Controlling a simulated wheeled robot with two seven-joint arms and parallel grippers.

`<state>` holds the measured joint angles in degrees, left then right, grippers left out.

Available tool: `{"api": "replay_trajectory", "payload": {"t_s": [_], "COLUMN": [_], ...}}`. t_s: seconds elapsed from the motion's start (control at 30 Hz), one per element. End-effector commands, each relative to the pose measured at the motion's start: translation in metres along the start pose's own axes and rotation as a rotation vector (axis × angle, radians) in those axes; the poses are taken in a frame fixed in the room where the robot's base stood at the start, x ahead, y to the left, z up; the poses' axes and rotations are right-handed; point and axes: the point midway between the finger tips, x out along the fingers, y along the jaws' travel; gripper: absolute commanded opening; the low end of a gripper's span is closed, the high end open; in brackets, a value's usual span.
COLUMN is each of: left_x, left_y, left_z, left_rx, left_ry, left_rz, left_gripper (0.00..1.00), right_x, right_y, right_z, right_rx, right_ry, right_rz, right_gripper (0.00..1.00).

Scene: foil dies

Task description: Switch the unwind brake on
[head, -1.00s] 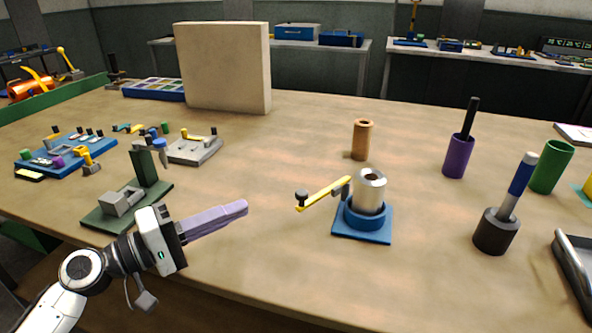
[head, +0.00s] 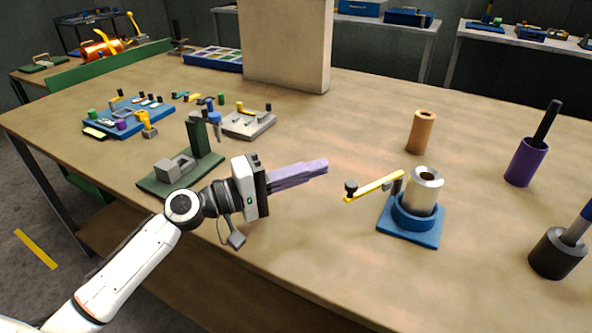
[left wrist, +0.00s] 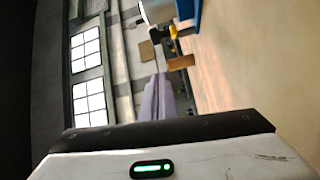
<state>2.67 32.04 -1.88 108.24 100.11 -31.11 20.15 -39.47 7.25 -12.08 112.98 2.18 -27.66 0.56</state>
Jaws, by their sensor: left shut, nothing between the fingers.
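The unwind stand has a blue square base (head: 409,232) carrying a silver foil roll (head: 426,188) in a blue ring. A yellow brake lever (head: 376,186) sticks out to the left from the stand, with a black knob (head: 350,186) at its free end. My left gripper (head: 326,165), with long purple fingers, is shut and empty. Its tips are left of the knob and apart from it in the head view. In the left wrist view the shut fingers (left wrist: 158,98) point toward part of the stand, with yellow (left wrist: 184,32) and blue (left wrist: 187,12) parts showing at the top.
A dark green fixture (head: 186,172) stands behind my left wrist. A copper-coloured cylinder (head: 420,134) stands behind the roll. A purple cup (head: 525,163) and a dark holder (head: 555,254) are on the right.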

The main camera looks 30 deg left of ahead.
Motion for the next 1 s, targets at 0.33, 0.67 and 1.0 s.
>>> {"api": "replay_trajectory", "payload": {"t_s": [0.33,0.67,1.0], "left_x": [0.038,0.03,0.03], "left_y": [0.001,0.0,0.0], "left_z": [0.013,0.038,0.038], "left_rx": [-0.001,0.0,0.0], "left_ry": [-0.001,0.0,0.0], "left_rz": [-0.003,-0.001,0.0], "left_gripper": [0.0,0.0,0.0], "right_x": [-0.009,-0.013,-0.012], "right_y": [0.007,0.01,0.009], "right_z": [-0.005,-0.007,-0.003], "right_rx": [0.006,0.007,0.007], "right_ry": [-0.007,-0.007,-0.013], "right_rz": [0.014,0.018,0.017], "right_gripper": [0.54,0.54,0.54]}}
